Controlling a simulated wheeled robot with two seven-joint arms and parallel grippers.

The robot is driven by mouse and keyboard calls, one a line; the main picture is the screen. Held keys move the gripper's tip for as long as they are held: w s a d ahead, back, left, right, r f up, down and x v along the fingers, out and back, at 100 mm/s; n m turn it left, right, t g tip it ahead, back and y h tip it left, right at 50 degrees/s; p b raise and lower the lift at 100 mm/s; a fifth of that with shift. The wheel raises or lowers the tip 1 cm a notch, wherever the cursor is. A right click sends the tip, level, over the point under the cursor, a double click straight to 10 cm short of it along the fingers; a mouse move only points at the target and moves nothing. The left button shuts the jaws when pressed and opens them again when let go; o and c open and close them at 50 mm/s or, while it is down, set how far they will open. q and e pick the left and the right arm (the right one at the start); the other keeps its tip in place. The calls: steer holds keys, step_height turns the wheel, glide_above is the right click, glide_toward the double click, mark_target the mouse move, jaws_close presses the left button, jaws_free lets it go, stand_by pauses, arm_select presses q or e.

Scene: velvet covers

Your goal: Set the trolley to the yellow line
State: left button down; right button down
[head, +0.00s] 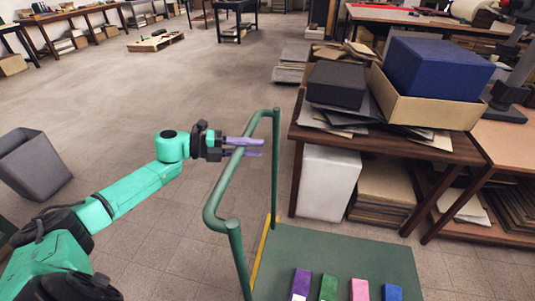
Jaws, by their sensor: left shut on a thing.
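The green trolley (345,250) stands at the lower middle, with a flat deck and a green tube handle (224,182) at its left end. My left gripper (250,147) has its purple fingers shut on the upper part of the handle. A yellow strip (262,250) runs along the deck's left edge by the handle; I cannot tell whether it is on the trolley or on the floor. Purple (301,284), green (328,289), pink (360,289) and blue (392,292) pieces lie in a row on the deck, cut off by the frame. My right gripper is not in view.
A brown table (400,147) with boxes and sheets stands just beyond the trolley on the right. A white block (327,182) and stacked boards are under it. A dark grey bin (33,163) is at the left. The tiled floor (150,85) ahead is mostly clear.

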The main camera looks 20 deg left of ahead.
arm_select(q)
steer(key=shift+s+a, duration=0.1)
steer(key=shift+a, duration=0.4)
steer(key=c, duration=0.6)
jaws_free()
steer(key=shift+s+a, duration=0.1)
steer(key=shift+a, duration=0.1)
steer(key=v, duration=1.4)
steer(key=shift+p, duration=0.4)
